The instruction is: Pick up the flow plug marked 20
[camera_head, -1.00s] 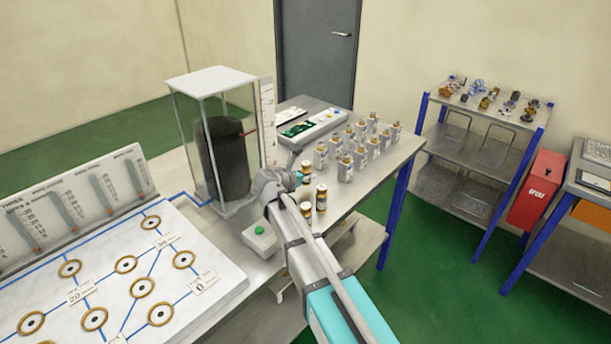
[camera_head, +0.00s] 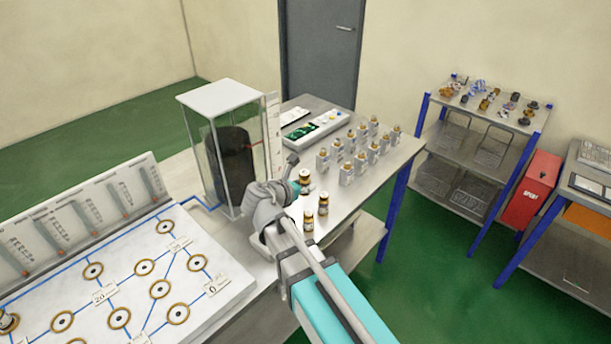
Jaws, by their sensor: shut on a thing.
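Small brown-and-metal flow plugs stand on the metal table. Two upright ones, a nearer plug (camera_head: 309,221) and another plug (camera_head: 323,204), are just right of my wrist, apart from it. A further plug (camera_head: 304,176) shows right beside the end of my arm. My gripper (camera_head: 293,168) is low over the table at this group, shut on a flow plug that my own wrist mostly hides. I cannot read any number on the plugs, so I cannot tell which is marked 20.
The white board (camera_head: 205,305) with ringed holes and blue lines lies at left. A clear tank (camera_head: 222,150) stands left of my gripper. Several silver bottle-like pieces (camera_head: 346,172) stand behind at right. A rack (camera_head: 497,113) holding small parts and a red box (camera_head: 532,190) are farther right.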

